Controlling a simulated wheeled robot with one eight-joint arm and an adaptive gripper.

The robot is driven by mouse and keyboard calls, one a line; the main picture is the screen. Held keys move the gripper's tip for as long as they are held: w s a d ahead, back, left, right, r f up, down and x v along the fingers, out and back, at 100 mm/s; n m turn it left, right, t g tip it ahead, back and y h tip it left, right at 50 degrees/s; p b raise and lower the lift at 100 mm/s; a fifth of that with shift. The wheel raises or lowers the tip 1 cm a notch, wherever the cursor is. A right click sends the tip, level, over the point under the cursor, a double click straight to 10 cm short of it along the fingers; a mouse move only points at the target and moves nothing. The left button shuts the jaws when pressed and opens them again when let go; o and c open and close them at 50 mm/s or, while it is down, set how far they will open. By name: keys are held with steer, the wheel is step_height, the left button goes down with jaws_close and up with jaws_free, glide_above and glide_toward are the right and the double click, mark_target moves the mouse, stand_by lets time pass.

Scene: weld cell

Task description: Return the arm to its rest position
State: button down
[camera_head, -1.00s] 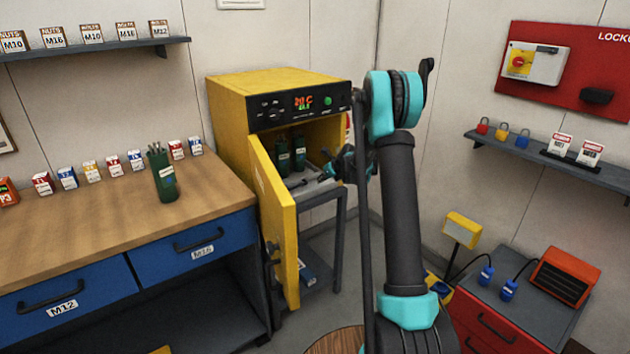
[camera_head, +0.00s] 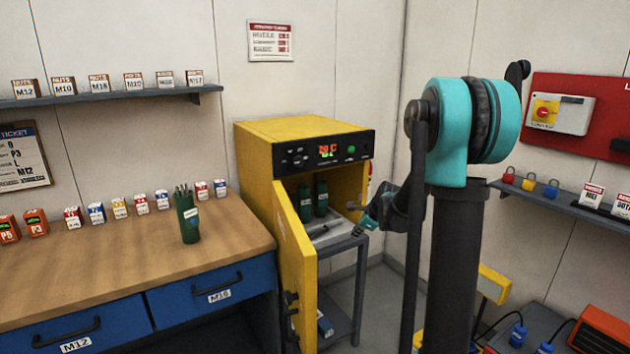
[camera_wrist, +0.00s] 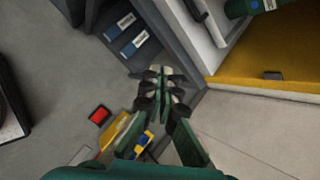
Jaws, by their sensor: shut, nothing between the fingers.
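My arm (camera_head: 457,260) stands upright at the right of the head view, bent at a large teal joint. My gripper (camera_head: 362,226) is small in the head view, just outside the right side of the open yellow oven (camera_head: 262,160). In the wrist view my gripper (camera_wrist: 162,76) points away from the camera, its fingers together with nothing between them. The oven door (camera_head: 296,262) stands open. Two dark green canisters (camera_head: 305,203) (camera_head: 321,198) stand inside the oven. Part of a green canister (camera_wrist: 245,7) shows at the top of the wrist view.
A wooden bench (camera_head: 110,262) at left bears a green rod holder (camera_head: 187,218) and several small boxes. The oven rests on a grey stand (camera_head: 350,245). A lockout shelf (camera_head: 570,208) and an orange heater (camera_head: 603,328) are at right. Bare floor lies beyond the stand.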

steer(key=s+d+f+n+g+h, duration=0.1)
steer(key=s+f+n, duration=0.2)
steer(key=s+n, duration=0.8)
steer(key=s+d+f+n+g+h, duration=0.1)
steer(key=s+n, duration=0.9)
steer(key=s, duration=1.4)
steer(key=shift+d+f+n+g+h, duration=0.3)
steer(key=shift+d+f+n+h, duration=0.15)
steer(key=shift+f+h, duration=0.5)
steer(key=shift+f, duration=0.1)
